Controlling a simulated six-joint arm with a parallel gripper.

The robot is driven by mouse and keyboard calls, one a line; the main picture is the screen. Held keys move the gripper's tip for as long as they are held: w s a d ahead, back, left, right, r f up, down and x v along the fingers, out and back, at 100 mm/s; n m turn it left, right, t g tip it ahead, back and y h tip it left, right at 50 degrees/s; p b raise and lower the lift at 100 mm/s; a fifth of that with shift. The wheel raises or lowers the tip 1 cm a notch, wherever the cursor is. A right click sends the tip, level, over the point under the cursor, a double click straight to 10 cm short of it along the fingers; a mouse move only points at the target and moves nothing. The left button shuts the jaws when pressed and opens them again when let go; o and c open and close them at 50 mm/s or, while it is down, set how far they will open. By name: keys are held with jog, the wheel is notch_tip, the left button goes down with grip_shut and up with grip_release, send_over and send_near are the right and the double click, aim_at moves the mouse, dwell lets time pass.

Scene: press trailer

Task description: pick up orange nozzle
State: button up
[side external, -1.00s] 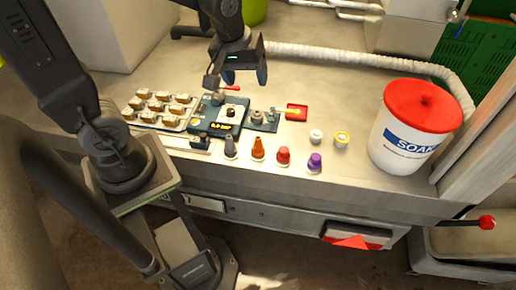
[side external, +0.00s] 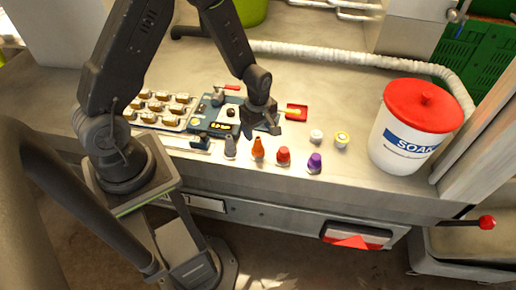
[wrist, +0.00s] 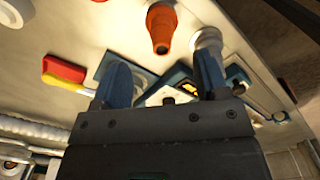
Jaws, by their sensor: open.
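The orange nozzle (side external: 258,147) stands upright near the front of the bench, between a grey nozzle (side external: 230,146) and a red nozzle (side external: 283,156). In the wrist view the orange nozzle (wrist: 161,25) is at the top, beyond the fingertips and between their lines. My gripper (side external: 261,128) is just behind and above the orange nozzle in the side view. In the wrist view my gripper (wrist: 163,72) has its two blue fingers apart with nothing held between them. I cannot tell the exact height gap to the nozzle.
A purple nozzle (side external: 315,162) stands right of the red one. A white cap (side external: 317,136) and a yellow-ringed cap (side external: 341,139) lie behind. A blue fixture (side external: 221,116) and a tray of parts (side external: 158,108) are left. A SOAK bucket (side external: 402,140) stands right.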

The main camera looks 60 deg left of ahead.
aim_at(258, 145)
notch_tip(258, 145, down, 7)
jog(key=shift+s+d+f, duration=0.1)
jog(key=shift+s+f, duration=0.05)
jog(key=shift+f, duration=0.05)
dwell(0.3)
jog(key=c, duration=1.1)
